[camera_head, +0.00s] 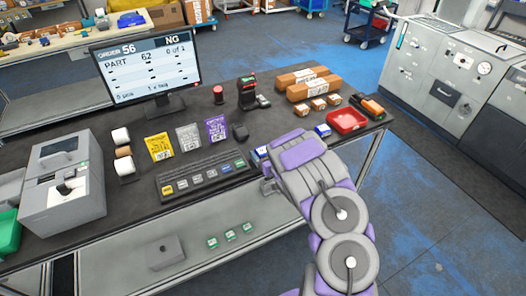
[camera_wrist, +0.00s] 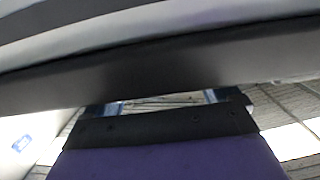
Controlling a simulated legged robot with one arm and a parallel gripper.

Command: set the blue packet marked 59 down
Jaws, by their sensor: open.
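Two small blue-and-white packets lie near the table's front right: one (camera_head: 260,153) just left of my arm, the other (camera_head: 322,130) just right of it. Their numbers are too small to read, so I cannot tell which is marked 59. My gripper (camera_head: 266,187) is at the table's front edge, close to the left packet and partly hidden by my arm. In the wrist view its jaws (camera_wrist: 163,101) are apart, with no packet visible between them. A small blue mark (camera_wrist: 21,143) shows on a pale surface at the left there; I cannot tell what it is.
The dark table (camera_head: 225,187) holds a keyboard (camera_head: 205,176), yellow, grey and purple packets, a red tray (camera_head: 346,121), brown boxes and a monitor (camera_head: 147,70). The monitor reads order 56, part 62, NG. A grey machine (camera_head: 62,180) stands left.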

